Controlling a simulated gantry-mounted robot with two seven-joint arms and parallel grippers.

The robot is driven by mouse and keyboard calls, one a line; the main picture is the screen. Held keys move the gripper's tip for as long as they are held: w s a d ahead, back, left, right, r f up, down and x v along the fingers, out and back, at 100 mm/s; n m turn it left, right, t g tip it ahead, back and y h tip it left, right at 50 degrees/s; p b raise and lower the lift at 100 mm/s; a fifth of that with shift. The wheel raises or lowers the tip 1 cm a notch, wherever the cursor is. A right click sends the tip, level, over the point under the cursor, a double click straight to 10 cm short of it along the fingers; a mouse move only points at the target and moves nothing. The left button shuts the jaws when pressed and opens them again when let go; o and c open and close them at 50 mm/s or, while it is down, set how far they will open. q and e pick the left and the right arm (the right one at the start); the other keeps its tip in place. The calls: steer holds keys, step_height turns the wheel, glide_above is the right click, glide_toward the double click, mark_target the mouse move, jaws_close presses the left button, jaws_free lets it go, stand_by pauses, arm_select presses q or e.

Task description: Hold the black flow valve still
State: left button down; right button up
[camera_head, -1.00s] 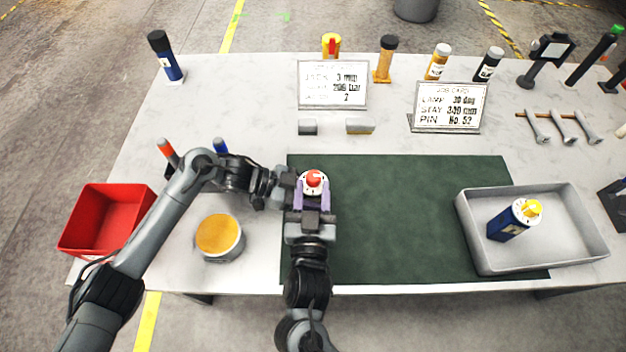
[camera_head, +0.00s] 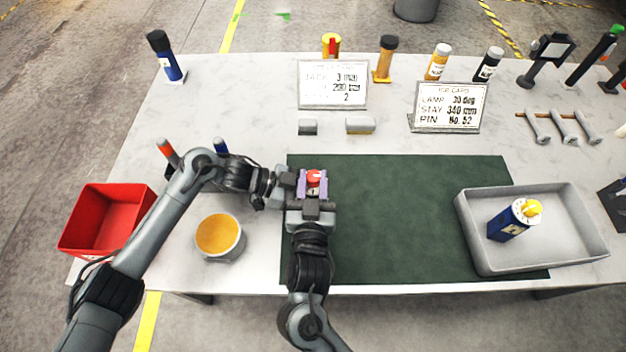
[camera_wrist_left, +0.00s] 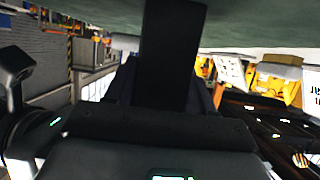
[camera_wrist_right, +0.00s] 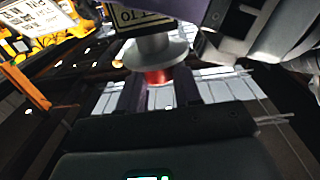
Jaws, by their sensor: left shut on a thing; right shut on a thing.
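The flow valve stands at the left end of the green mat, showing its red knob (camera_head: 314,177) in the head view. The right wrist view shows the red knob (camera_wrist_right: 157,77), a pale dial (camera_wrist_right: 155,50) and a dark body with a label (camera_wrist_right: 140,18). My right gripper (camera_head: 314,186) reaches in from the front, its fingers on both sides of the knob, shut on it. My left gripper (camera_head: 289,190) comes from the left, shut on the valve's body. The grippers hide most of the body. The left wrist view does not show the valve clearly.
A grey tray (camera_head: 469,236) holding a blue valve with a yellow knob (camera_head: 513,221) stands at the right. A red bin (camera_head: 105,218) and an amber-topped tin (camera_head: 219,237) are at the left. Two cards (camera_head: 333,84) (camera_head: 449,106) stand behind the mat (camera_head: 410,215), whose middle is clear.

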steer(key=shift+y, duration=0.3)
steer(key=n+y, duration=0.2)
steer(key=y, duration=0.1)
steer(key=n+y, duration=0.1)
steer(key=shift+d+n+g+y, duration=0.3)
steer(key=shift+d+y, duration=0.05)
steer(key=shift+y, duration=0.05)
steer(key=n+y, duration=0.1)
steer(key=n+g+y, duration=0.1)
steer(key=y, duration=0.1)
steer(key=n+g+y, duration=0.1)
steer(key=y, duration=0.1)
steer(key=shift+w+d, duration=0.2)
steer(key=shift+d, duration=0.05)
arm_select(q)
steer(key=shift+d, duration=0.1)
arm_select(e)
steer(key=n+g+y, duration=0.5)
steer(key=shift+w+d+y, duration=0.1)
steer(key=shift+w+y, duration=0.1)
steer(key=shift+y, duration=0.1)
steer(key=shift+g, duration=0.3)
arm_select(q)
steer(key=shift+s, duration=0.1)
arm_select(e)
steer(key=o, duration=0.8)
steer(key=shift+c, duration=0.2)
steer(key=shift+s+d, duration=0.1)
